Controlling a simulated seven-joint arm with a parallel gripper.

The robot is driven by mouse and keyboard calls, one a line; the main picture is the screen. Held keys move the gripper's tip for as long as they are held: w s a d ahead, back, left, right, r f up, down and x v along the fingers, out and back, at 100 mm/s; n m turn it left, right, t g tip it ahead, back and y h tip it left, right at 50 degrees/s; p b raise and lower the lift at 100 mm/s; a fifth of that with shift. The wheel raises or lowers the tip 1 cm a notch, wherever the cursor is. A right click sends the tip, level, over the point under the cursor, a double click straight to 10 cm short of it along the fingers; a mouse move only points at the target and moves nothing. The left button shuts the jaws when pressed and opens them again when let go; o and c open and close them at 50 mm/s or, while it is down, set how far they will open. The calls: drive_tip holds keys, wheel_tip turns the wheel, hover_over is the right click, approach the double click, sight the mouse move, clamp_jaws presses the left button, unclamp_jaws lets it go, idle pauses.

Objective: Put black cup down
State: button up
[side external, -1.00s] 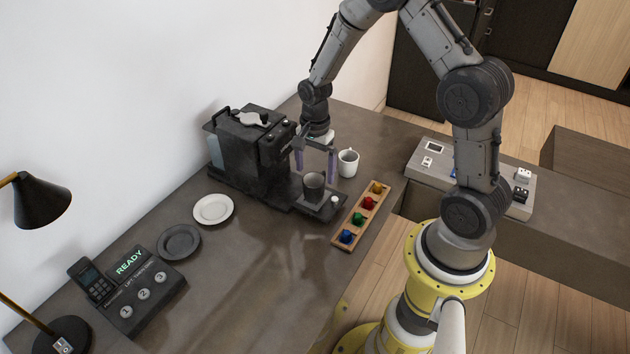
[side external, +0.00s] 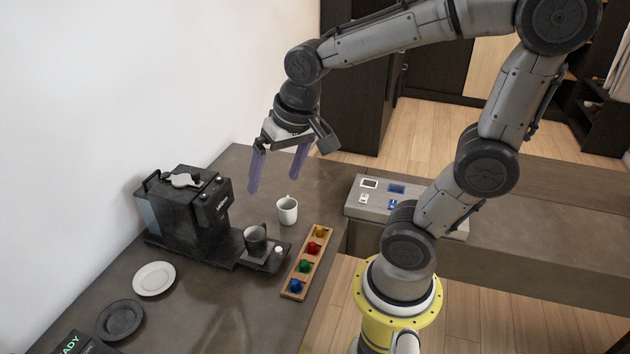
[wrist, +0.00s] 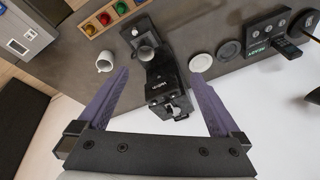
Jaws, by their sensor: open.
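The black cup (side external: 255,238) stands upright on the drip tray (side external: 232,256) of the black coffee machine (side external: 190,208). In the wrist view the cup (wrist: 146,52) also shows on the machine's tray, well ahead of the fingers. My gripper (side external: 276,182) is open and empty, raised high above the counter behind the cup and apart from it. In the wrist view its two purple fingers (wrist: 160,85) are spread wide with nothing between them.
A white mug (side external: 288,211) stands right of the machine. A wooden holder (side external: 306,263) carries several coloured capsules. A white plate (side external: 154,279) and a dark plate (side external: 120,319) lie to the left. A grey panel (side external: 347,210) sits at the counter's right.

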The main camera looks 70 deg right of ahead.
drive_tip(key=s+a+r+n+t, duration=0.2)
drive_tip(key=s+n, duration=0.4)
drive_tip(key=s, duration=0.3)
drive_tip(key=shift+a, duration=0.25)
drive_tip(key=shift+w+r, duration=0.1)
drive_tip(key=shift+c, duration=0.3)
